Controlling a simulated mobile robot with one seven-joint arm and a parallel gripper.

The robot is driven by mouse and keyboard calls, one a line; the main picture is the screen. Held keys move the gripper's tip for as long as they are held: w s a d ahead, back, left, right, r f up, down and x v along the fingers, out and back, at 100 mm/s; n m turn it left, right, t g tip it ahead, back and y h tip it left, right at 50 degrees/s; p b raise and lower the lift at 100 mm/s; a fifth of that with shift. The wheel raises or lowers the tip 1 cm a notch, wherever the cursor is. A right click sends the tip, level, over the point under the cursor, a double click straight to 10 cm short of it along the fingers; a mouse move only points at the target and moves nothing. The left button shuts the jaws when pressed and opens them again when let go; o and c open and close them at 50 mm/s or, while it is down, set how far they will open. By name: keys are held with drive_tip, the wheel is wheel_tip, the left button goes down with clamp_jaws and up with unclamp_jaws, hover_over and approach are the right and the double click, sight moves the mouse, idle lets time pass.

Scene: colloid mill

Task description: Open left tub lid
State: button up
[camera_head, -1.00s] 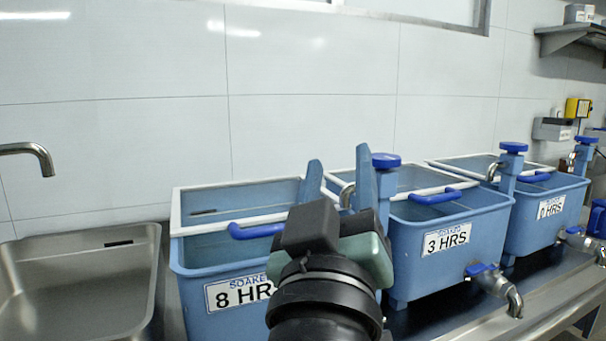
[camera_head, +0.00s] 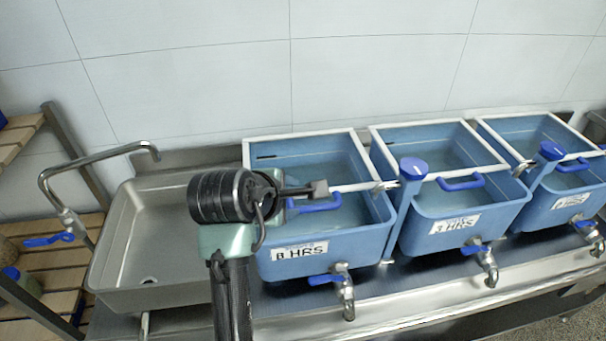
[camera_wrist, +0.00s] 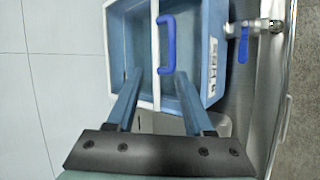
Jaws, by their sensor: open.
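The left tub (camera_head: 322,235) is a blue bin labelled "8 HRS", just right of the sink. Its lid has a white frame (camera_head: 305,134) with a clear panel and lies flat over the tub's top. A blue handle (camera_head: 322,206) sits on its front part, partly hidden by my gripper (camera_head: 322,189) in the head view. In the wrist view the blue handle (camera_wrist: 171,45) stands ahead of the fingertips of my gripper (camera_wrist: 157,80). My gripper is open, its two fingers apart with nothing between them. It appears close to the handle, but I cannot tell the exact gap.
Two more blue tubs (camera_head: 465,225) (camera_head: 560,205) with similar lids stand to the right. A tap (camera_head: 345,290) sticks out at the front of each tub. A blue-capped post (camera_head: 412,175) stands between the left and middle tubs. A steel sink (camera_head: 150,240) is at the left.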

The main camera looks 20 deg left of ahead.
drive_tip(key=s+n+g+p, duration=0.1)
drive_tip(key=p, duration=0.1)
approach(306, 209)
drive_tip(key=shift+n+h, duration=0.3)
drive_tip(key=shift+n, duration=0.1)
drive_tip(key=x, duration=0.4)
drive_tip(key=p+x, duration=0.1)
drive_tip(key=x, duration=0.3)
drive_tip(key=shift+a, duration=0.2)
clamp_jaws()
idle(1.0)
